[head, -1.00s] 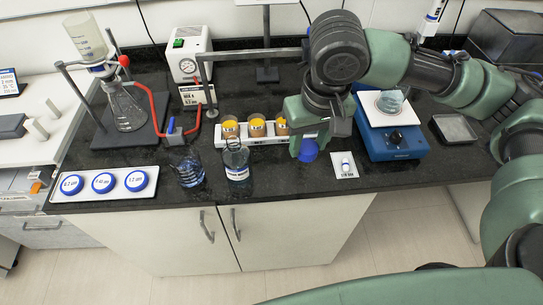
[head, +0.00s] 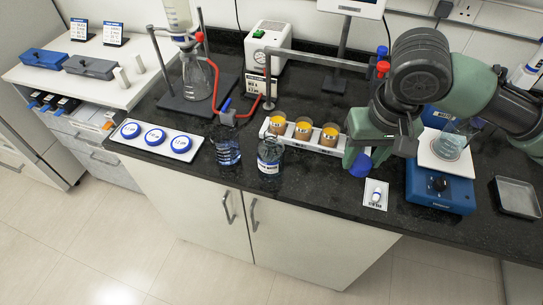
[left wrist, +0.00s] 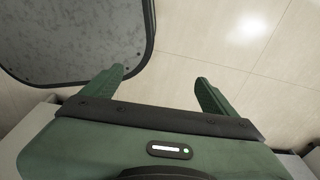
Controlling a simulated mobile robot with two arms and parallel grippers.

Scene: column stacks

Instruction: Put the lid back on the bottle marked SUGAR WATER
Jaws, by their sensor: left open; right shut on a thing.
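An open-topped clear glass bottle (head: 269,157) with a white and blue label stands near the bench's front edge in the head view. The label's words are too small to read. My right gripper (head: 359,158) is shut on a blue lid (head: 360,167), held to the right of the bottle and apart from it. The fingertips are partly hidden by the wrist. My left gripper (left wrist: 160,77) shows in the left wrist view, open and empty, above pale floor tiles; it is not in the head view.
A white rack (head: 330,149) with several yellow-topped jars is behind, between bottle and right gripper. A white tray (head: 135,143) with blue-rimmed discs lies left. A blue stirrer (head: 438,190) stands right of the right gripper.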

